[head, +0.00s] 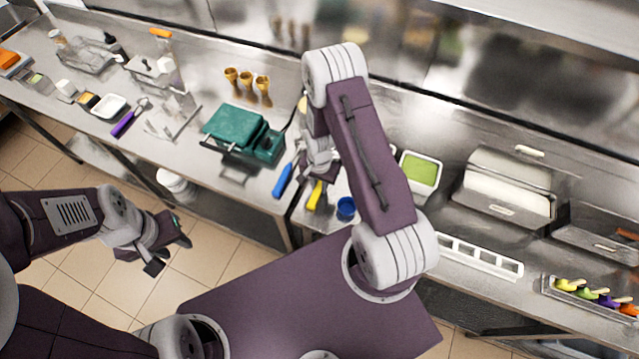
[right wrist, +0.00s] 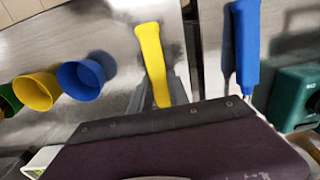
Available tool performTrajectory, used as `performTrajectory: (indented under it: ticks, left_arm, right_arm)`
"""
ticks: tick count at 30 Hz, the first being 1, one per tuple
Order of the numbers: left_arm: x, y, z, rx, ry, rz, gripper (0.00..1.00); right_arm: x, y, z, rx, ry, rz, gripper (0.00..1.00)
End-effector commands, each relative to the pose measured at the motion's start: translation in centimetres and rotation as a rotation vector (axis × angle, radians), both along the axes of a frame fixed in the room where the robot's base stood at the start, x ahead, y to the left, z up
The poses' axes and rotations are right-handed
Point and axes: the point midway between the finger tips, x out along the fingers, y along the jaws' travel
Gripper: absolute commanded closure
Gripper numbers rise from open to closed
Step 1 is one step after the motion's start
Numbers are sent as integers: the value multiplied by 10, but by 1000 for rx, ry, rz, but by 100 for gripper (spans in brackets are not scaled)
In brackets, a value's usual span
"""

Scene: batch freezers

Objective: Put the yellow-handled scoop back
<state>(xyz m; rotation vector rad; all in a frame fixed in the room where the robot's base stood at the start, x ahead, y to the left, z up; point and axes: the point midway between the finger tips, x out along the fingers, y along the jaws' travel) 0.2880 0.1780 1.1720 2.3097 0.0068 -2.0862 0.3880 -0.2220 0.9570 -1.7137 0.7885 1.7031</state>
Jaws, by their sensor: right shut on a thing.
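The yellow-handled scoop shows its handle (head: 315,196) at the front of the counter, below my right gripper (head: 319,172). In the right wrist view the yellow handle (right wrist: 152,58) sticks out from between the fingers of my right gripper (right wrist: 163,95), which is shut on it. The scoop's head is hidden by my gripper and arm. I cannot tell whether the scoop touches the counter. My left gripper (head: 168,250) is open and empty over the floor, in front of the counter.
A blue-handled tool (head: 284,180) lies just left of the scoop. A blue cup (head: 346,208) stands to its right, with a yellow cup (right wrist: 37,92) beside it. A green machine (head: 232,127) stands behind left. A white slotted rack (head: 480,257) and a tray of coloured handles (head: 590,297) are at right.

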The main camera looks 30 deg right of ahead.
Motion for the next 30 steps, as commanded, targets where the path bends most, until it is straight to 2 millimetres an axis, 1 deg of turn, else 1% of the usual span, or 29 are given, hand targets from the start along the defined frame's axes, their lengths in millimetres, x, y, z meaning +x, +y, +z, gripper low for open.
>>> performTrajectory:
  ticks: [4,8,9,10,11,19,22,23,26,30]
  left_arm:
    - [0,0,-1,0,0,0,64]
    - [0,0,-6,0,0,0,64]
    - [0,0,-4,0,0,0,64]
    - [0,0,-4,0,0,0,64]
    - [0,0,-4,0,0,0,64]
    - [0,0,-3,0,0,0,64]
    - [0,0,3,0,0,0,64]
    - [0,0,-2,0,0,0,64]
    - [0,0,-7,0,0,0,64]
    - [0,0,-16,0,0,0,64]
  right_arm:
    - [0,0,-1,0,0,0,100]
    - [0,0,-6,1,1,0,100]
    - [0,0,-4,0,1,0,68]
    - [0,0,-4,0,1,0,59]
    - [0,0,-4,0,1,0,57]
    - [0,0,-3,0,1,0,57]
    - [0,0,4,0,1,0,57]
    - [0,0,4,0,0,0,57]
    - [1,0,18,0,-4,0,57]
    - [1,0,50,-1,-7,0,57]
